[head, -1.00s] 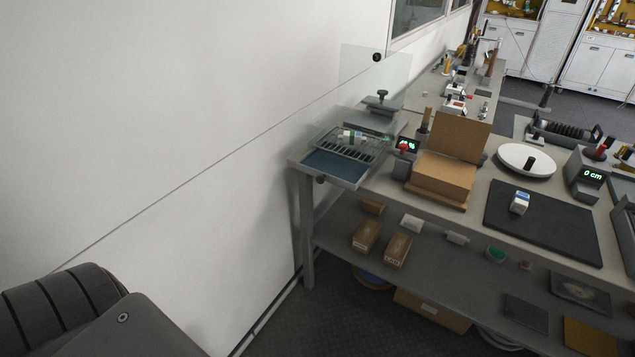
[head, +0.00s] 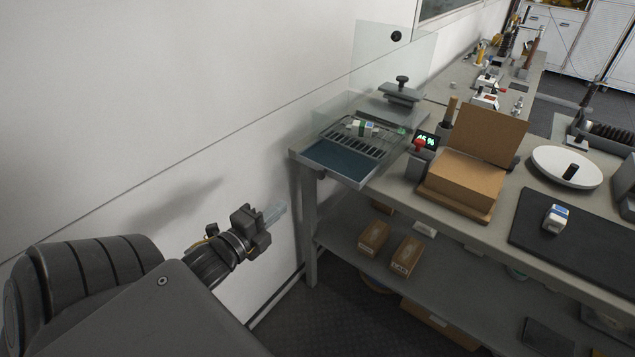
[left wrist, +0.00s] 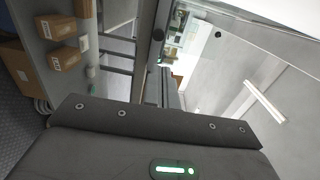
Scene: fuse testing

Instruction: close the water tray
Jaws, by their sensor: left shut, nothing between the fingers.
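The water tray (head: 338,162) is a shallow, blue-bottomed tray at the left end of the bench. It sticks out at the front from under a slotted rack (head: 362,140), on which a small white and green block (head: 362,128) stands. A clear box with a raised clear lid surrounds the rack. My left gripper (head: 274,213) is shut and empty, left of and lower in the picture than the tray, apart from it. The left wrist view mostly shows my dark wrist housing; the fingertips cannot be made out there. My right gripper is out of view.
A table leg (head: 309,225) stands below the tray. A cardboard box (head: 465,180) and a small humidity display (head: 427,139) are right of it. Small boxes (head: 373,238) lie on the lower shelf. The white wall is close on the left.

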